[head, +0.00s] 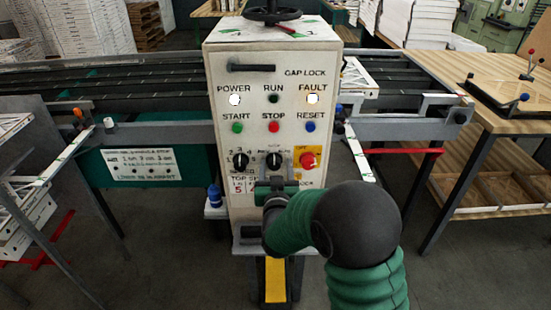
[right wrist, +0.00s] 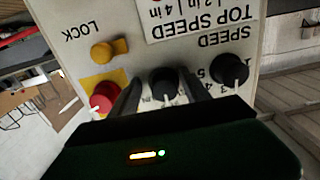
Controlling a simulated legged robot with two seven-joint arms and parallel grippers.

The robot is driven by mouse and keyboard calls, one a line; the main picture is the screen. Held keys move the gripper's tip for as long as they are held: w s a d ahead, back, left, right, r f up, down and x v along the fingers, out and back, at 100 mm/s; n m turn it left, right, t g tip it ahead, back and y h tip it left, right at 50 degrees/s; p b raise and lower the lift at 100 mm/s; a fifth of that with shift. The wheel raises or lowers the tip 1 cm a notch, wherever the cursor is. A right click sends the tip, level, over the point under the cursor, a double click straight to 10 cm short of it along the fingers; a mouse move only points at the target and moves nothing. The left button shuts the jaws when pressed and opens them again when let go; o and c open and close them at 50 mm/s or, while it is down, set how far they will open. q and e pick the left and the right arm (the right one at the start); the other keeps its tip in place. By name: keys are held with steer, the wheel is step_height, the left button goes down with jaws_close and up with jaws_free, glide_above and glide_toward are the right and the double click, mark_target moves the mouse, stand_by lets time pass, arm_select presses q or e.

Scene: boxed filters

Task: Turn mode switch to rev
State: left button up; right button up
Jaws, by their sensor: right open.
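The mode switch (head: 273,160) is the middle black knob in the lower row of the white control panel (head: 220,130). Its white pointer mark points about straight up in the head view. In the right wrist view, which shows the panel upside down, the mode switch (right wrist: 163,82) lies between the two dark fingers of my right gripper (right wrist: 160,88). The fingers stand apart, one on each side; I cannot tell whether they touch it. In the head view my right gripper (head: 276,184) is just below the knob. The labels around the knob are mostly hidden. My left gripper is out of view.
The black speed knob (head: 241,160) is left of the switch and the red button (head: 307,160) on yellow is right of it. Above are the green start (head: 237,127), red stop (head: 274,127) and blue reset (head: 310,127) buttons. A wooden table (head: 490,110) stands at right.

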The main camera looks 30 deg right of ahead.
steer(key=shift+s+r, duration=0.15)
steer(key=shift+s+a+r, duration=0.1)
steer(key=shift+a+r, duration=0.05)
steer(key=shift+a, duration=0.05)
steer(key=shift+a+r, duration=0.1)
steer(key=shift+a, duration=0.25)
steer(key=shift+c, duration=0.7)
steer(key=shift+a, duration=0.2)
steer(key=shift+c, duration=2.3)
steer(key=shift+s+d, duration=0.1)
steer(key=shift+d, duration=0.3)
jaws_close()
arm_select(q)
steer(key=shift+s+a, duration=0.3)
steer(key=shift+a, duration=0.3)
arm_select(e)
steer(key=shift+a, duration=0.25)
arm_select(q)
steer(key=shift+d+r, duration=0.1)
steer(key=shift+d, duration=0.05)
arm_select(e)
steer(key=shift+d, duration=0.15)
